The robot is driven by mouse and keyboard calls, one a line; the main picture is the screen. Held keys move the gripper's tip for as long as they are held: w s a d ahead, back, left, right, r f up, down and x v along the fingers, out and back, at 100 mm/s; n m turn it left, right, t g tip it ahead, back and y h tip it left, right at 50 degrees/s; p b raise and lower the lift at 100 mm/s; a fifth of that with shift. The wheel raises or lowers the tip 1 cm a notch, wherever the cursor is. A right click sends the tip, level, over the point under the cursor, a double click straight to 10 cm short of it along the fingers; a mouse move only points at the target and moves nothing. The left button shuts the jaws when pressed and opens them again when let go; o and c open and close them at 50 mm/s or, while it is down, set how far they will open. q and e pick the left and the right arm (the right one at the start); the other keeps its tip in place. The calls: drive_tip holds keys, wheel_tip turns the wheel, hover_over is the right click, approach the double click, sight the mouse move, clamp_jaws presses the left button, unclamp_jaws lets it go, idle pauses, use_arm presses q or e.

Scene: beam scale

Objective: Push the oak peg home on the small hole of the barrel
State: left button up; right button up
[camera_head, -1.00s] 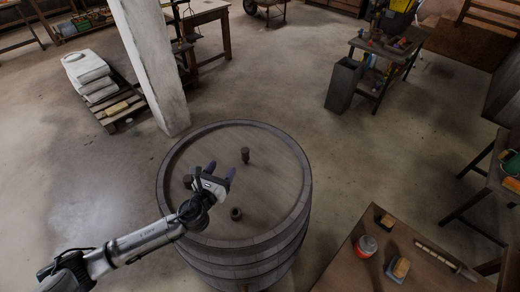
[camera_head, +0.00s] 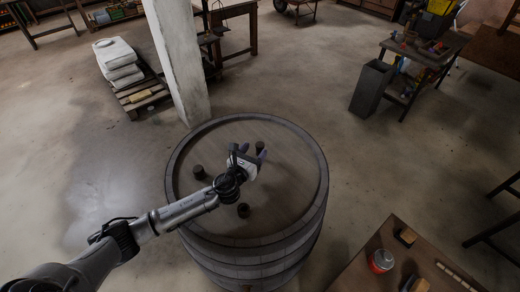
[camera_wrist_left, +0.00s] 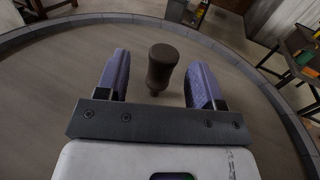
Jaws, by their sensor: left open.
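The barrel (camera_head: 295,205) stands upright, with its round lid facing up. I cannot tell by colour which is oak. My left gripper (camera_head: 252,152) is open over the lid, close to the far peg. In the left wrist view, one upright peg (camera_wrist_left: 162,66) with a wider head shows in the gap between the two purple finger pads, apart from both. The holes are hidden. My right gripper is not in view.
A workbench (camera_head: 350,272) with a red-and-white tin (camera_head: 381,261) and small blocks is at the lower right. A white post (camera_head: 178,60) stands behind the barrel. A dark bin (camera_head: 370,88) is further right.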

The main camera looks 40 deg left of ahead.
sight(262, 143)
use_arm(q)
drive_tip(key=shift+w+a+p, duration=0.15)
drive_tip(key=shift+w, duration=1.25)
drive_tip(key=shift+w+a+p, duration=0.15)
drive_tip(key=shift+w, duration=1.25)
drive_tip(key=shift+c, duration=0.2)
drive_tip(key=c, duration=1)
